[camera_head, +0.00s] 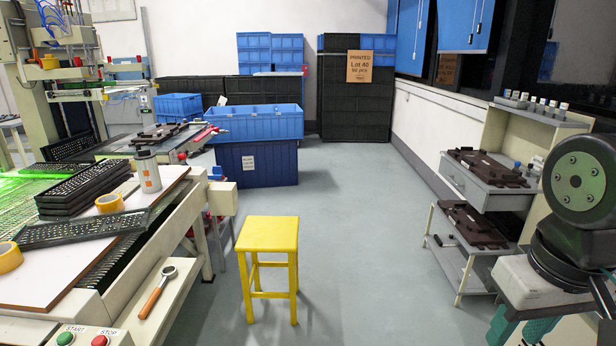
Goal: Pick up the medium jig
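Dark brown jigs lie on a grey shelf rack at the right. One jig (487,167) lies on the upper shelf, and another jig (472,224) lies on the lower shelf. Another dark jig-like piece (158,133) lies on the machine bed at the left. I cannot tell which one is the medium jig. My arm shows at the right edge, in front of part of the rack. My gripper is not in view.
A yellow stool (267,236) stands on the open grey floor. A workbench (35,285) with keyboards (84,188), tape and a bottle is at the left. Blue crates (256,163) stand behind. The floor between the stool and the rack (459,289) is clear.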

